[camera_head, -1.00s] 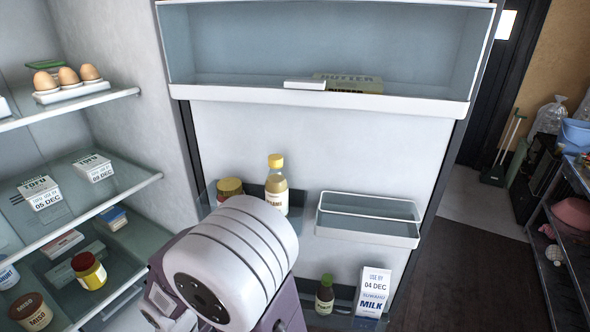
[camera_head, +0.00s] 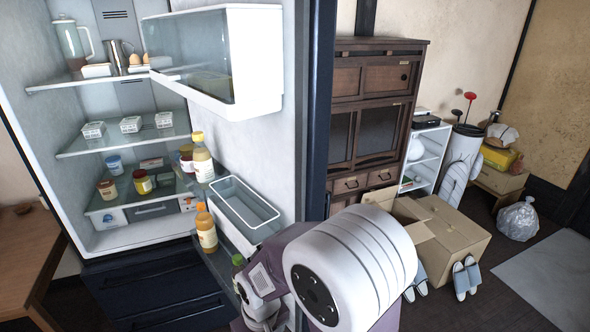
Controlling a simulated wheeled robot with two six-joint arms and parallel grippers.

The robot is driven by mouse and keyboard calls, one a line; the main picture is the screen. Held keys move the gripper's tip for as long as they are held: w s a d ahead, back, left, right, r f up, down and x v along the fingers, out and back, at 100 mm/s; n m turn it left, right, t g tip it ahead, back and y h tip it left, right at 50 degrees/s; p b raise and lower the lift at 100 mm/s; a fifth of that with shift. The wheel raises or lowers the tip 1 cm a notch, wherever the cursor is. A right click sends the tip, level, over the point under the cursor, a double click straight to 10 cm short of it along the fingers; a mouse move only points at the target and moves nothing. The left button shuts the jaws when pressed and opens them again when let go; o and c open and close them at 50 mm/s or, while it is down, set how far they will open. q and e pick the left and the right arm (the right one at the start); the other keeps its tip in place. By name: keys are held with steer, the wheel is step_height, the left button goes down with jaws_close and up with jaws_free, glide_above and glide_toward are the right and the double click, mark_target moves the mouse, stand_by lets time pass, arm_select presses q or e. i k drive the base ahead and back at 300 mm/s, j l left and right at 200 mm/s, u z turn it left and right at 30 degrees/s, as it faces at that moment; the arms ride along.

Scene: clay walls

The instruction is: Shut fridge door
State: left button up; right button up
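The fridge (camera_head: 100,196) stands at the left with its interior and shelves showing. Its door (camera_head: 282,140) stands open on the right side, inner face with bins turned toward the fridge, dark outer edge nearest the cabinet. A thick white and purple arm link of mine (camera_head: 345,270) covers the lower middle, in front of the door's lower part. I cannot tell from here whether it touches the door. Neither gripper shows in the view.
Door bins hold bottles (camera_head: 203,158) and a clear tray (camera_head: 243,208). A wooden cabinet (camera_head: 372,110) stands behind the door. An open cardboard box (camera_head: 450,232) and slippers (camera_head: 465,278) lie on the floor at the right. A wooden table (camera_head: 28,250) is at the far left.

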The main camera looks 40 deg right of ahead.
mark_target(273, 135)
steer(key=l+u, duration=0.1)
steer(key=l, duration=0.4)
steer(key=k+l, duration=0.1)
steer(key=l, duration=0.4)
steer(key=l+u, duration=0.15)
steer(key=l, duration=0.3)
steer(key=k+l+u, duration=0.1)
steer(key=l, duration=0.4)
steer(key=k+l+u, duration=0.1)
steer(key=l, duration=0.35)
